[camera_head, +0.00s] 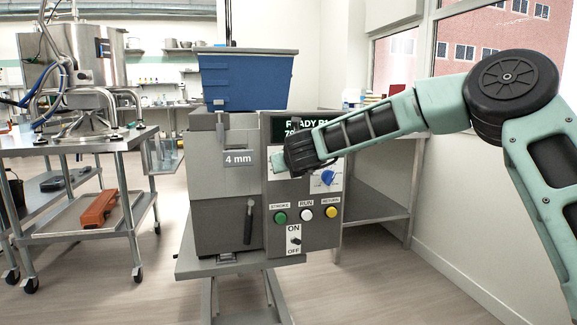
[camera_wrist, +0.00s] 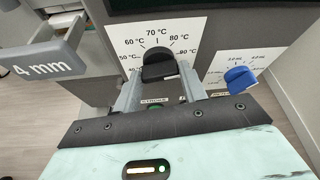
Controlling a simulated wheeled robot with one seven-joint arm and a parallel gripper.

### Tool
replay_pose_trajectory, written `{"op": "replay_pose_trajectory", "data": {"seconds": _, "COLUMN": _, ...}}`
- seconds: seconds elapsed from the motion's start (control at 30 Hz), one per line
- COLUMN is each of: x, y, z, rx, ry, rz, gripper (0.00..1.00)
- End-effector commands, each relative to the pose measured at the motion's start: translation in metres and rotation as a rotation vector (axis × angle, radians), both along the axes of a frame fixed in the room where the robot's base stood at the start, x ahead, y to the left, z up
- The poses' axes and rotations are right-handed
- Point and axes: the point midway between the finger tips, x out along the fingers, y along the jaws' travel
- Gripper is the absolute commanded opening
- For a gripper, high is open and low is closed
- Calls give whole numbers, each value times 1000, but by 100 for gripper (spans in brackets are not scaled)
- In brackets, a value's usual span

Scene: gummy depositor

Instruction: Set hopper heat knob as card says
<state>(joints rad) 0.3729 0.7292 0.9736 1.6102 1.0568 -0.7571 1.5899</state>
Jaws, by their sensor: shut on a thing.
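The black heat knob (camera_wrist: 158,60) sits on a white dial plate (camera_wrist: 200,36) marked in °C, with 60, 70 and 80 readable around it. My gripper (camera_wrist: 160,74) is shut on this knob, one finger on each side. The knob's pointer direction is hard to tell. In the head view my gripper (camera_head: 284,163) is at the depositor's panel (camera_head: 258,215) and hides the knob and most of its dial. A dark display (camera_head: 300,128) above reads "READY" with green text, partly covered by my arm. I cannot make out a card with a heat setting.
A blue knob (camera_wrist: 240,78) with its own scale is to the right. Green (camera_head: 280,217), white (camera_head: 306,214) and yellow (camera_head: 331,212) buttons and an ON/OFF switch (camera_head: 294,240) lie below. A "4 mm" plate (camera_wrist: 45,66) juts out at left. A blue hopper (camera_head: 247,82) tops the machine.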

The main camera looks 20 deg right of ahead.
Motion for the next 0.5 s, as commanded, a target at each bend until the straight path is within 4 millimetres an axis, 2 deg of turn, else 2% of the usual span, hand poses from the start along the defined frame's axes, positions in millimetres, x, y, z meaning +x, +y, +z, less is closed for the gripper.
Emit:
{"op": "replay_pose_trajectory", "data": {"seconds": 0.17, "x": 0, "y": -1, "z": -2, "rx": 0, "ry": 4, "rz": -1, "gripper": 19}}
{"op": "replay_pose_trajectory", "data": {"seconds": 0.2, "x": 0, "y": -1, "z": -2, "rx": 0, "ry": 4, "rz": -1, "gripper": 45}}
{"op": "replay_pose_trajectory", "data": {"seconds": 0.27, "x": 0, "y": -1, "z": -2, "rx": -1, "ry": 4, "rz": 0, "gripper": 61}}
{"op": "replay_pose_trajectory", "data": {"seconds": 0.3, "x": 0, "y": -1, "z": -2, "rx": -1, "ry": 3, "rz": 0, "gripper": 64}}
{"op": "replay_pose_trajectory", "data": {"seconds": 0.5, "x": 0, "y": 0, "z": -1, "rx": -1, "ry": 2, "rz": 0, "gripper": 64}}
